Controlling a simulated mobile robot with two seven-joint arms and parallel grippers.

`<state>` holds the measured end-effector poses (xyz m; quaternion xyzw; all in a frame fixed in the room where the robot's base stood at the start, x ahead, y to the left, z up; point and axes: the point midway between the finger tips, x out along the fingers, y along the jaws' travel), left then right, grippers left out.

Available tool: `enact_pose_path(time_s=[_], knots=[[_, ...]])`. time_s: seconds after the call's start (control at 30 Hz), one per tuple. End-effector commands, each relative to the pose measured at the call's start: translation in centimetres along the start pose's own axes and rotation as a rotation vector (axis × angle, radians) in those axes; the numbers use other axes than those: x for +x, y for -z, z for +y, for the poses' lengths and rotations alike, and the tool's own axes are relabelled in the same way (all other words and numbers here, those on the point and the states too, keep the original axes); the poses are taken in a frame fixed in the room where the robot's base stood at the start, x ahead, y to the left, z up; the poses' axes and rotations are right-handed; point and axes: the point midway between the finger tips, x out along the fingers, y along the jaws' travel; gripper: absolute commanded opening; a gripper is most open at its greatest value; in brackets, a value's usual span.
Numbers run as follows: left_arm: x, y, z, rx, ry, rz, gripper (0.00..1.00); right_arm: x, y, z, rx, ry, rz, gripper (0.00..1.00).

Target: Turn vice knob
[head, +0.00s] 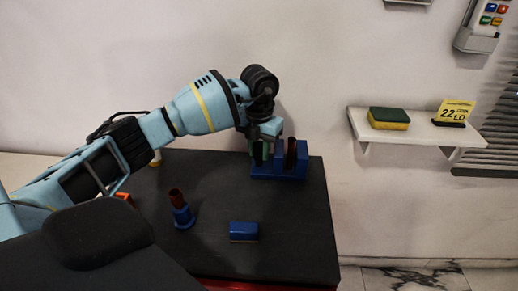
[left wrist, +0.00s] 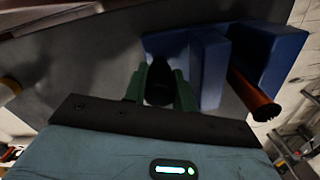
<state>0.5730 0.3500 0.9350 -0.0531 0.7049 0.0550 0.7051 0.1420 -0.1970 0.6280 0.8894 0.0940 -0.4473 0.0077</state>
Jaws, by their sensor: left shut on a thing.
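The blue vice (head: 285,172) stands at the back right of the dark table. A red-brown cylinder (head: 291,152) stands upright between its blue jaws. In the left wrist view, the vice (left wrist: 209,68) and the cylinder (left wrist: 256,98) lie right of my fingers. My left gripper (head: 258,151) reaches down at the vice's left end. Its green fingers (left wrist: 160,88) are shut on the dark vice knob (left wrist: 159,86), one finger on each side. The knob is partly hidden by the fingers in the head view. My right gripper is not in view.
A blue holder (head: 184,217) with another red-brown cylinder and a blue block (head: 243,231) stand nearer on the table. An orange thing (head: 124,197) is partly hidden by my arm. A wall shelf (head: 415,131) holds a sponge (head: 388,118) and a yellow card (head: 455,110).

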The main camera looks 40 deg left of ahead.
Motion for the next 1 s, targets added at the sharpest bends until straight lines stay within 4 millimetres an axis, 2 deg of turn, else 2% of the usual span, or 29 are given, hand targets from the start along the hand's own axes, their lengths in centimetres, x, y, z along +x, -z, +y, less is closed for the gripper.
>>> enact_pose_path(time_s=[0.37, 1.0], knots=[[-0.2, 0.0, 0.0, 0.176, -0.001, -0.002, 0.04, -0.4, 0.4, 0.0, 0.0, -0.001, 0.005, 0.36], [-0.1, 0.0, -0.1, 0.77, -0.001, -0.003, 0.04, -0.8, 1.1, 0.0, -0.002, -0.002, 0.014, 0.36]])
